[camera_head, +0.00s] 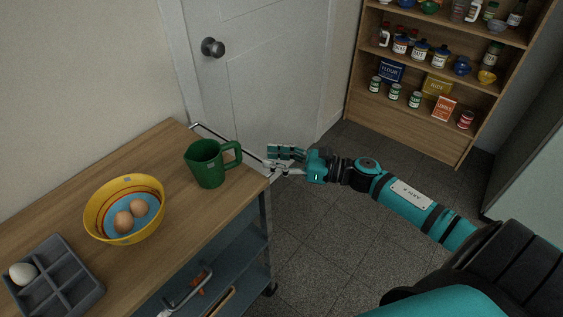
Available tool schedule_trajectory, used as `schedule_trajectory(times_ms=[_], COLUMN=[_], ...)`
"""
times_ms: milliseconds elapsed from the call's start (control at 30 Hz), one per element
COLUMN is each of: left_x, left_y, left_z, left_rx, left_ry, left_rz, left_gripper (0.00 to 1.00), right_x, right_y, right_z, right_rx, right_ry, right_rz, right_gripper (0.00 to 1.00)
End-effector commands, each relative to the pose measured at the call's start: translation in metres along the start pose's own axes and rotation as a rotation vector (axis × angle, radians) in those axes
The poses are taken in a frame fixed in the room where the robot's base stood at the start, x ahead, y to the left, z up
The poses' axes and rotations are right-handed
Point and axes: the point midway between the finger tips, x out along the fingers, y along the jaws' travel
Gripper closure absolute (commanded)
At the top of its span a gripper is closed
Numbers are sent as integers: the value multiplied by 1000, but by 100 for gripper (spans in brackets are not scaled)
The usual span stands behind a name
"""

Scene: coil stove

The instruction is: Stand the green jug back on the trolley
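The green jug (208,166) stands upright on the wooden top of the trolley (150,157), near its right end, with its handle toward the right. My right gripper (271,160) is just right of the trolley's end, close to the metal rail and a short way from the jug's handle. Its fingers are apart with a gap between them, and nothing shows in it. It does not appear to touch the jug. My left gripper is out of the picture.
A yellow bowl (94,222) with brown eggs stands left of the jug. A grey divided tray (84,293) holds a white egg. A metal rail (226,143) edges the trolley's far end. A door (262,60) and stocked shelves (408,120) stand behind. Floor is clear to the right.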

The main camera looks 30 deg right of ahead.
Motion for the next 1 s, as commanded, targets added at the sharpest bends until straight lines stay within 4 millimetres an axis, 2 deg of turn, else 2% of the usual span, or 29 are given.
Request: schedule_trajectory(times_ms=[133, 433, 500, 567, 667, 700, 767, 800, 867, 900, 967, 1000], left_x=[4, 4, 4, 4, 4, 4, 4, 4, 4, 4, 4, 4], left_y=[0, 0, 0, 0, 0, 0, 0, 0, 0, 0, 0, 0], left_z=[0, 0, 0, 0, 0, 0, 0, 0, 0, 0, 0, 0], left_rx=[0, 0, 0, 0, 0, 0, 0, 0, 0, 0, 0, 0], left_ry=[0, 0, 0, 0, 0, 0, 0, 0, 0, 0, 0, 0], left_rz=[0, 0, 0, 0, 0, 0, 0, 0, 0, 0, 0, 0], left_gripper=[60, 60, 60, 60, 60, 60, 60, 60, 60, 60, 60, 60], right_x=[-14, -18, -21, -26, -45, -57, -77, -92, -114, -130, -152, -167], right_y=[0, -1, -8, -21, -45, -51, -52, -47, -32, -17, 12, 35], right_z=[-1, -1, -14, -37, -105, -141, -200, -238, -293, -328, -378, -408], right_rx=[-1, 11, 85, 221, 589, 766, 1034, 1203, 1440, 1585, 1788, 1912], right_ry=[2, 1, 2, 3, -8, -19, -43, -65, -104, -132, -182, -219], right_rz=[1, -6, -45, -116, -307, -403, -553, -654, -804, -904, -1059, -1165], right_gripper=[71, 71, 71, 71, 71, 71, 71, 71, 71, 71, 71, 71])
